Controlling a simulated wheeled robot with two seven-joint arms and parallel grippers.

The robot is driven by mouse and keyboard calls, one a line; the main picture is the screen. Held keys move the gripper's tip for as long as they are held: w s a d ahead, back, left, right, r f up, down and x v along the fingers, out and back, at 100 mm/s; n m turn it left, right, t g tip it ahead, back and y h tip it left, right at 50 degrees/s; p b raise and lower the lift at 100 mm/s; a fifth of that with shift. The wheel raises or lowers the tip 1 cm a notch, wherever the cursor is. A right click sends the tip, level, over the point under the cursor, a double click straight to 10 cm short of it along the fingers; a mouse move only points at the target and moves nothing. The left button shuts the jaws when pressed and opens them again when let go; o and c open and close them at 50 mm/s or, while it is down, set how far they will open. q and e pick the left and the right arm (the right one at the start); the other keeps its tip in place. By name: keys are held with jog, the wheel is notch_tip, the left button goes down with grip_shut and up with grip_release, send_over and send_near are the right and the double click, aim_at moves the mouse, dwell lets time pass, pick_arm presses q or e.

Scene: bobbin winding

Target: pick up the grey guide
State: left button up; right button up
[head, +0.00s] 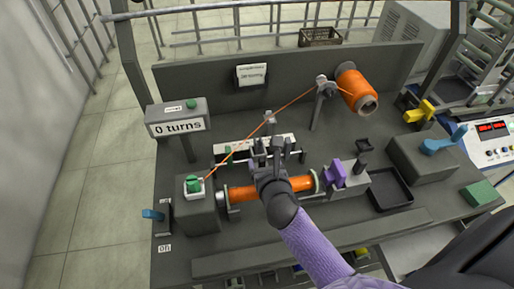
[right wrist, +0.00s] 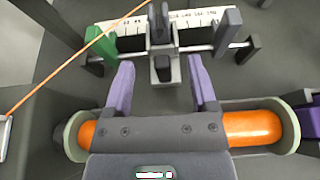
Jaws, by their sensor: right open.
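The grey guide (right wrist: 162,68) sits on a thin horizontal rod in front of a white printed scale (right wrist: 130,30), between a green stop (right wrist: 101,42) and a dark grey stop (right wrist: 231,22). In the head view the guide (head: 278,144) shows just beyond my right gripper (head: 272,158). My right gripper is open and empty. In the right wrist view its two purple fingers (right wrist: 161,75) point towards the guide, one on each side, with gaps. The gripper hangs above the orange bobbin (right wrist: 252,128) and hides its middle. My left gripper is not in view.
An orange thread (head: 240,144) runs from the orange spool (head: 357,90) over a post to a green clamp (head: 194,185) at left, passing near the guide. A purple block (head: 334,173) stands right of the bobbin. A black tray (head: 390,190) lies farther right. The counter sign (head: 179,127) reads 0 turns.

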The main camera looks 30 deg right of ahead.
aim_at(259, 149)
jog(key=b+x, duration=0.2)
jog(key=x, duration=0.4)
jog(key=shift+r, duration=0.1)
jog(key=shift+w+r, duration=0.1)
jog(key=shift+c, duration=0.3)
grip_shut()
